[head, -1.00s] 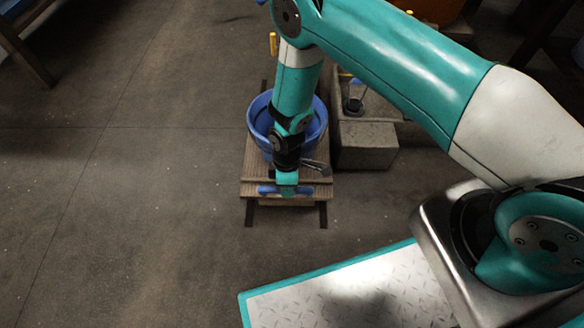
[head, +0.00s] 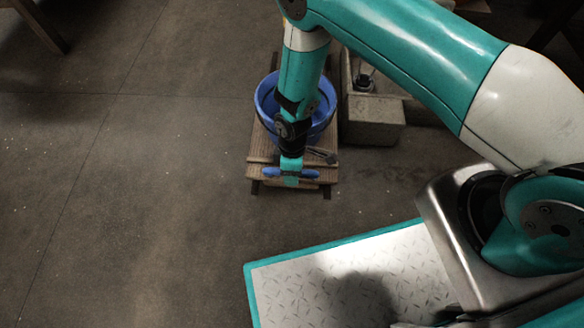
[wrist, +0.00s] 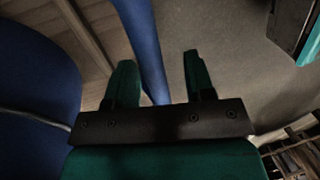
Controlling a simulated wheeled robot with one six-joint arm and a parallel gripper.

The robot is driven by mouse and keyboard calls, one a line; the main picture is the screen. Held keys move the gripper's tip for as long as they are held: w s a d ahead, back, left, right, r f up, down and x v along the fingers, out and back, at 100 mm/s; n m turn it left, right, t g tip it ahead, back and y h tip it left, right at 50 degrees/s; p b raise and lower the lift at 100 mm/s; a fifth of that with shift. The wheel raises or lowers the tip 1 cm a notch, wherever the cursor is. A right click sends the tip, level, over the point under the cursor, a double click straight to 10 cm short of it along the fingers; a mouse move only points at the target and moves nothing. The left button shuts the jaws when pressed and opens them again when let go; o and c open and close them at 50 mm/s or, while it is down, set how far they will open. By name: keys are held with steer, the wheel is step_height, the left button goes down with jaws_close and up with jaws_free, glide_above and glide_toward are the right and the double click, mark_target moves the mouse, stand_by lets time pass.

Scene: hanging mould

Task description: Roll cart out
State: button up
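The cart (head: 262,148) is a low wooden-plank platform on the floor, with a blue handle bar (head: 312,174) across its front end. A blue tub (head: 264,103) stands on it, partly hidden behind my arm. My gripper (head: 291,182) is down at the handle. In the wrist view the handle bar (wrist: 143,40) runs between my two fingers (wrist: 160,80). It lies close to the left finger, with a gap to the right finger, so the gripper is open around it. I cannot tell whether a finger touches the bar. The tub (wrist: 35,90) fills the left edge there.
A grey stone block (head: 372,122) stands close at the cart's right. Dark strips (head: 326,192) on the floor show just in front of the cart. A wooden leg (head: 40,22) is at the far left. The floor (head: 150,200) at left and in front is clear.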

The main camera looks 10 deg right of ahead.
steer(key=shift+w+d+r, duration=0.1)
steer(key=shift+r, duration=0.3)
steer(key=p+v, duration=0.7)
steer(key=v, duration=0.9)
steer(key=shift+r, duration=0.25)
